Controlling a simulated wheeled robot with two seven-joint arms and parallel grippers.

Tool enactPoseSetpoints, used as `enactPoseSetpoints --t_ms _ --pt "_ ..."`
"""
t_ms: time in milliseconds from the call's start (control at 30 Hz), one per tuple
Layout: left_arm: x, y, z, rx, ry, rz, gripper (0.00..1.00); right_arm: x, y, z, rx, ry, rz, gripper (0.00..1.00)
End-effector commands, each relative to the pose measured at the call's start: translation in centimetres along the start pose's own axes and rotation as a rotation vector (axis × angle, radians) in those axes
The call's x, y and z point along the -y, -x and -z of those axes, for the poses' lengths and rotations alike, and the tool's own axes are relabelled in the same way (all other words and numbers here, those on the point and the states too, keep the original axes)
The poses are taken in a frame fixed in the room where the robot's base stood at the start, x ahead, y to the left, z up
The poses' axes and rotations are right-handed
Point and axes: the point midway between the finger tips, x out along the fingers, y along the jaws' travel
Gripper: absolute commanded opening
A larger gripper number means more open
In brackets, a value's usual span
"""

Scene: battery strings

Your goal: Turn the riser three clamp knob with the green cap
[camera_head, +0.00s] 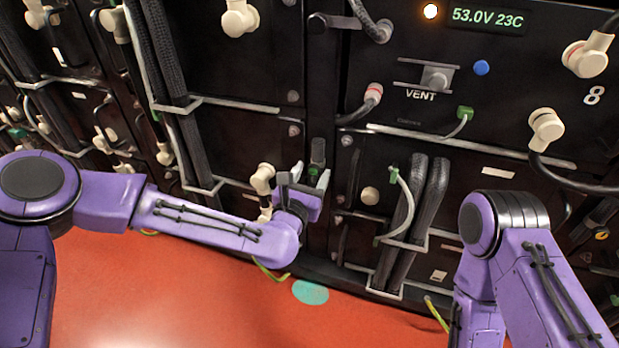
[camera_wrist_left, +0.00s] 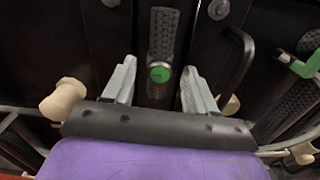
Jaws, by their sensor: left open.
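The green-capped clamp knob (camera_wrist_left: 160,73) sits on a dark vertical riser (camera_wrist_left: 163,35) in the left wrist view. It also shows small in the head view (camera_head: 314,171), just beyond my left gripper. My left gripper (camera_wrist_left: 158,85) is open, with one pale finger on each side of the knob and a visible gap to each. In the head view the left gripper (camera_head: 308,178) faces the rack at the low middle. Whether the fingers reach past the knob's face is hard to tell. My right arm (camera_head: 510,235) shows at the right, but its gripper is out of view.
A cream elbow connector (camera_head: 263,180) stands close left of my left gripper. Thick black cables (camera_head: 425,205) and a green-ended grey cable (camera_head: 405,200) run to its right. A display panel (camera_head: 487,18) reads 53.0V 23C.

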Motion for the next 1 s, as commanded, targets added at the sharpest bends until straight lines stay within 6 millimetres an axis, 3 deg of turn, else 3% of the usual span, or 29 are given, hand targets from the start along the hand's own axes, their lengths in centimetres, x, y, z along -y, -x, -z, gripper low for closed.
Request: enactPoseSetpoints --t_ms 200,400,733,1000 --pt "0.00 -0.09 0.01 -0.001 0.000 0.000 0.57 0.00 0.01 -0.01 0.000 0.000 0.000 0.93" --pt "-0.01 -0.07 0.03 -0.001 0.000 0.000 0.01 0.00 0.01 0.00 0.000 0.000 0.000 0.93" --pt "-0.11 -0.04 0.03 -0.002 -0.037 -0.002 0.01 -0.01 0.16 0.07 0.000 0.000 0.000 0.93" --pt "-0.05 -0.07 -0.05 -0.003 -0.200 -0.002 0.01 -0.06 0.68 0.34 -0.001 0.001 0.000 0.93"
